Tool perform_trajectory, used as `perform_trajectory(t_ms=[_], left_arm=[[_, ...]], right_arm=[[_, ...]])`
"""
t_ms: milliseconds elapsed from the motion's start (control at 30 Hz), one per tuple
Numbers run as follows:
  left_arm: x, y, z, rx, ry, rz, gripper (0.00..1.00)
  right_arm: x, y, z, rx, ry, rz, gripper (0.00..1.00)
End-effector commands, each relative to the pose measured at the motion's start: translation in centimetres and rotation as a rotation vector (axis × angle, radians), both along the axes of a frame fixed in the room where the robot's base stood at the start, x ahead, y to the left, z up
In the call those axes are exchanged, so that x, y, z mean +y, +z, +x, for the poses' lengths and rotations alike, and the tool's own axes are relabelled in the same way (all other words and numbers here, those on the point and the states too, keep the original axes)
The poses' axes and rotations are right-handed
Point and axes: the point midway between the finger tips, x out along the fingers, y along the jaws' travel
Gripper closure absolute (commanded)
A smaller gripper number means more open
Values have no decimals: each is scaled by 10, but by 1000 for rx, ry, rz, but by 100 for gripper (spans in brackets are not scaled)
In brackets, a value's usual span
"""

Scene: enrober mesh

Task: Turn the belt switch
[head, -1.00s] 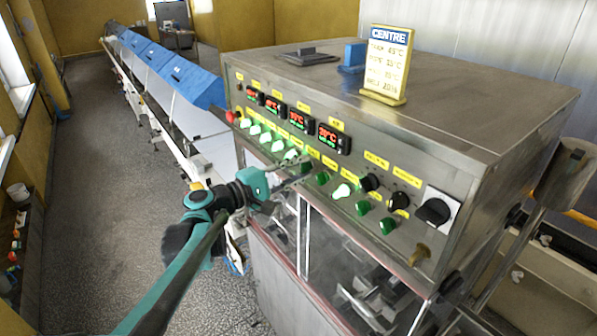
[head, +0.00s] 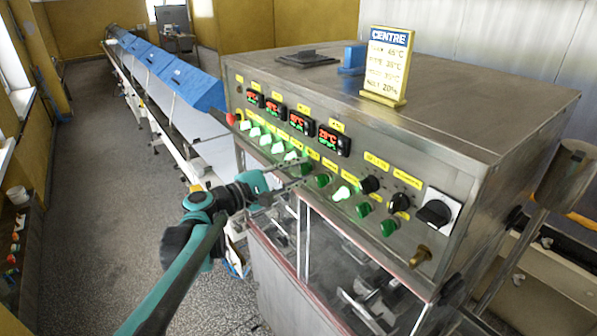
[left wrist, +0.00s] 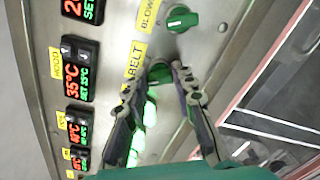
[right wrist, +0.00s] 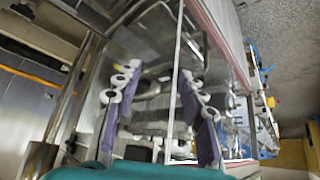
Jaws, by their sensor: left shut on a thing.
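The belt switch (left wrist: 161,72) is a small dark green knob beside the yellow BELT label (left wrist: 134,60) in the left wrist view. My left gripper (left wrist: 160,82) is shut on it, one finger on each side; the fingers hide part of the knob, so its exact angle is hard to read. In the head view my left gripper (head: 302,183) reaches the panel's row of switches from the left. My right gripper (right wrist: 158,78) is open and empty, its fingers wide apart, with machine frame and clear panels beyond.
Lit switches (head: 265,140) lie on one side of the belt switch, and a green blower knob (left wrist: 182,19) is on the other. Red displays (head: 298,121) sit above. A black rotary switch (head: 435,212) and brass knob (head: 420,256) are at right. Floor (head: 95,220) at left is clear.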

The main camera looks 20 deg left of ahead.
Motion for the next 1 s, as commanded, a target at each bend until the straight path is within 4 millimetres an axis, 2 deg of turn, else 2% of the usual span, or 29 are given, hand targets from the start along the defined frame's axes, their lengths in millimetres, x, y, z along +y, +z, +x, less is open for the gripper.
perform_trajectory(t_ms=[67,100,167,567,1000], left_arm=[[0,-2,-1,2,-1,3,100],[0,-2,-1,2,-1,3,67],[0,-1,-1,1,-2,2,53],[5,0,-6,0,2,1,53],[60,-1,-75,0,4,2,53]], right_arm=[[0,0,0,0,0,0,60],[0,0,0,0,0,0,60],[0,0,0,0,0,0,60],[0,0,0,0,0,0,60],[0,0,0,0,0,0,60]])
